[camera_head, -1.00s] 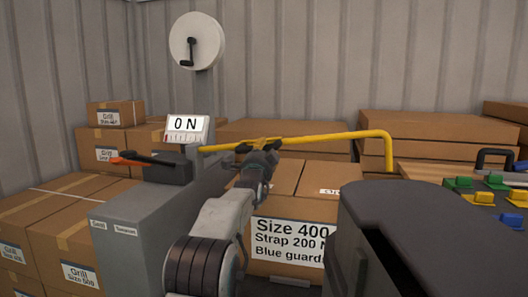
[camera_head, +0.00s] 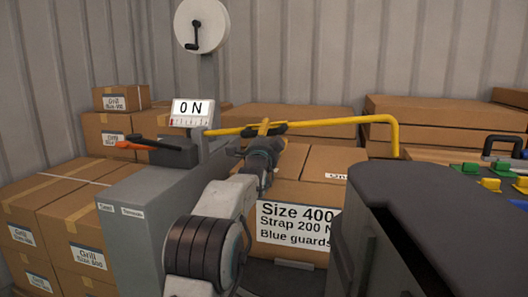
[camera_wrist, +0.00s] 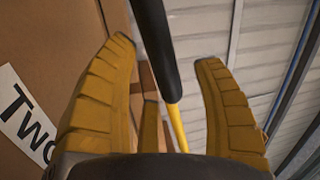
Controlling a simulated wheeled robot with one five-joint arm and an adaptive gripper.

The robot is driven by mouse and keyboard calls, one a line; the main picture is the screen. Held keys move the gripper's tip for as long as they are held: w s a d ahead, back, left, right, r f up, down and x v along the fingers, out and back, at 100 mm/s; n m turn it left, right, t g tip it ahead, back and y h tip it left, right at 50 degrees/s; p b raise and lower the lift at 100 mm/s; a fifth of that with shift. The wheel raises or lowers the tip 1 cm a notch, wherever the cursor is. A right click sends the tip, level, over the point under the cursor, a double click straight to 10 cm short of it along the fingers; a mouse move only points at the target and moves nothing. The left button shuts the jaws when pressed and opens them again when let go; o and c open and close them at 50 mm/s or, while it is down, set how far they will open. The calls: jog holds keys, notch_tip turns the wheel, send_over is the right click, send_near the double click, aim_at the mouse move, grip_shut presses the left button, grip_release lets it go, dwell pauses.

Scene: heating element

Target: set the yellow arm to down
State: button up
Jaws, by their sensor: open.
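The yellow arm (camera_head: 335,123) is a long bar reaching from the grey machine's post to the right, nearly level and rising slightly, then bending down at its right end. My gripper (camera_head: 265,127) is at the bar's left-middle part, with yellow fingers overlapping it. In the wrist view, the open gripper (camera_wrist: 170,65) has a finger on each side of the bar. A black sleeve (camera_wrist: 155,50) on the bar passes between them, with yellow bar beyond. Gaps show on both sides there, and the fingers are not closed on it.
The grey machine (camera_head: 150,230) carries a display (camera_head: 192,112) reading "0 N", an orange-tipped black lever (camera_head: 140,145) and a white crank wheel (camera_head: 201,25). Cardboard boxes (camera_head: 325,160) stand under and behind the bar. A table with coloured blocks (camera_head: 490,185) is at right.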

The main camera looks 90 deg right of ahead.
jog(key=v, duration=1)
jog(key=shift+a, duration=0.2)
jog(key=shift+f, duration=0.1)
jog(key=shift+c, duration=0.4)
